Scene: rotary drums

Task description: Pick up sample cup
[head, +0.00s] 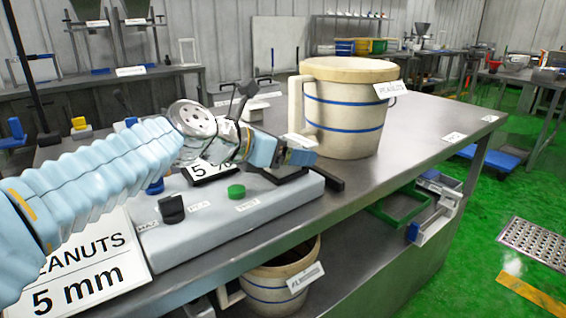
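A large beige cup (350,115) with two blue bands and a side handle stands upright on the grey metal table (430,125). A white label on it seems to read PEANUTS. A similar beige cup (275,280) with a white tag sits on the shelf below, partly hidden by the tabletop. I cannot tell for certain which is the sample cup. My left arm comes in from the left in a pale blue sleeve. Its gripper (300,174) is over the control box, left of and apart from the upper cup. Its fingers are unclear. My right gripper is not in view.
The grey control box (230,212) has a green button (236,191) and black switches. A PEANUTS 5 mm sign (90,270) leans at its left. The tabletop right of the upper cup is mostly clear. Green trays (400,208) lie on the lower shelf.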

